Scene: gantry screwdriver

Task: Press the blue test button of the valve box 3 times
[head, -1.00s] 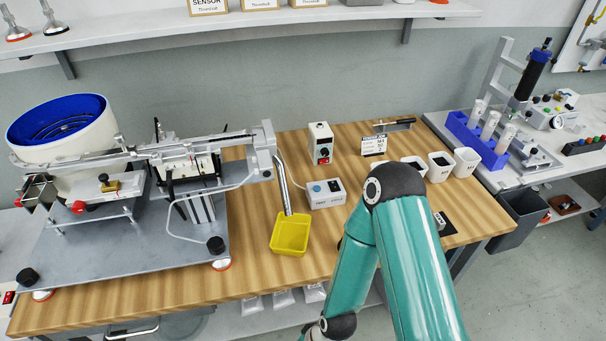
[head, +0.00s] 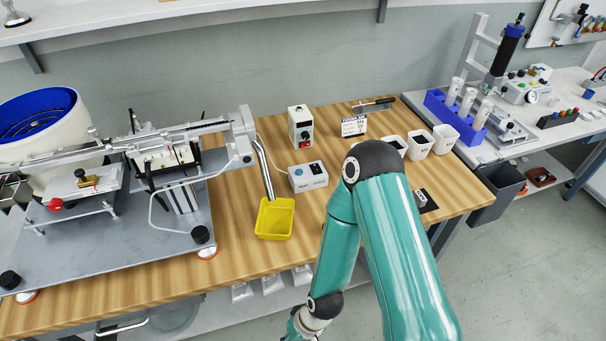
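The valve box (head: 309,184) is a small white box on the wooden table, right of the yellow tray. Its blue test button (head: 298,173) is on the top face, with a dark round part to its right and lettering on the front. Nothing covers or touches the button. My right arm, in teal, rises in front of the table to the right of the box. It bends down toward the bottom edge, where its wrist is cut off, so my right gripper is out of view. My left arm and gripper do not show.
A yellow tray (head: 275,218) sits under a chute beside the feeder machine. A white switch box (head: 300,127) with a red switch stands behind the valve box. White cups (head: 420,143) stand to the right. Bare wood (head: 232,259) lies left of the tray.

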